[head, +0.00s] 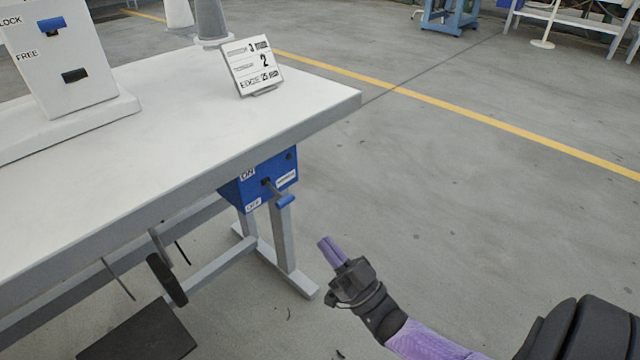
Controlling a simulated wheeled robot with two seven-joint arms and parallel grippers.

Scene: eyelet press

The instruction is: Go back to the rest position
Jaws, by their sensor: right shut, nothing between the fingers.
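My right gripper (330,250) shows at the lower middle of the head view, its purple fingers together with nothing between them. It hangs in free air right of the table's leg and below the blue switch box, apart from both. My right arm comes in from the lower right. My left gripper is not in view. The blue switch box (234,193) is fixed under the table's right end, with ON and OFF labels and a blue-tipped lever (284,200) that points down to the right.
The white table (190,120) fills the left side. On it stand a panel (85,85) marked LOCK and FREE and a small sign (252,66). A pedal (145,335) lies below. Open floor (480,190) with a yellow line stretches to the right.

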